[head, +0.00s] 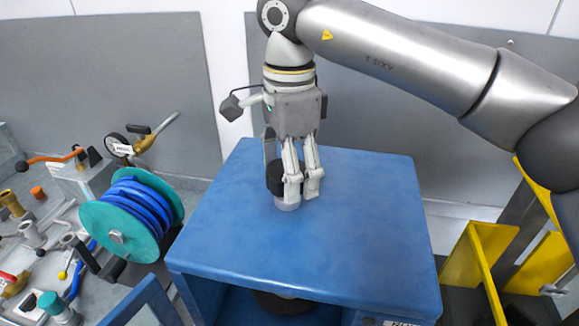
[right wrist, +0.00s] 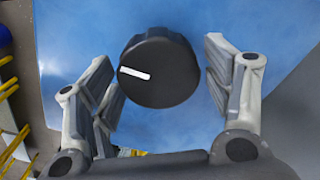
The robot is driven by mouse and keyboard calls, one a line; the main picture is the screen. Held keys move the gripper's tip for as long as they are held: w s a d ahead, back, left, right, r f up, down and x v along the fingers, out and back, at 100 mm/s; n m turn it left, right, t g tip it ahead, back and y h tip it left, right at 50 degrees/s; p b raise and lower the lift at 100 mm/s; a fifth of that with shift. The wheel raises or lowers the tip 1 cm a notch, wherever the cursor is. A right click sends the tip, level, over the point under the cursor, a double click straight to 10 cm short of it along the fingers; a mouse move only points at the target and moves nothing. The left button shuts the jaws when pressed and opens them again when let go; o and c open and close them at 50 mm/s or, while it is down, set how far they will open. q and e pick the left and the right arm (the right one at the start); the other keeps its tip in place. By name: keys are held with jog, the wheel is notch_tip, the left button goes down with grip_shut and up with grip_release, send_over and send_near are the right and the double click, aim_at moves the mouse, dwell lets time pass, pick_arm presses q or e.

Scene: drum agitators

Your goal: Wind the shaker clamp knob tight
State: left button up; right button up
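The shaker clamp knob is a round black knob (right wrist: 165,78) with a white pointer mark, seen from above in the right wrist view. In the head view the knob (head: 275,179) shows partly behind my right gripper's fingers, above a pale round stem (head: 288,203) on the blue shaker housing (head: 350,230). My right gripper (head: 291,185) points down over the housing top. In the right wrist view its fingers (right wrist: 162,85) stand apart on either side of the knob, with a visible gap on the right; contact on the left is unclear. My left gripper is not in view.
A teal reel with blue hose (head: 118,222) stands left of the housing. Fittings, valves and a gauge (head: 118,145) lie on a grey bench beyond it. Yellow frames (head: 478,262) stand at the right. The housing top around the knob is clear.

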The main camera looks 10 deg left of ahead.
jog(key=c, duration=0.7)
jog(key=shift+m, duration=0.3)
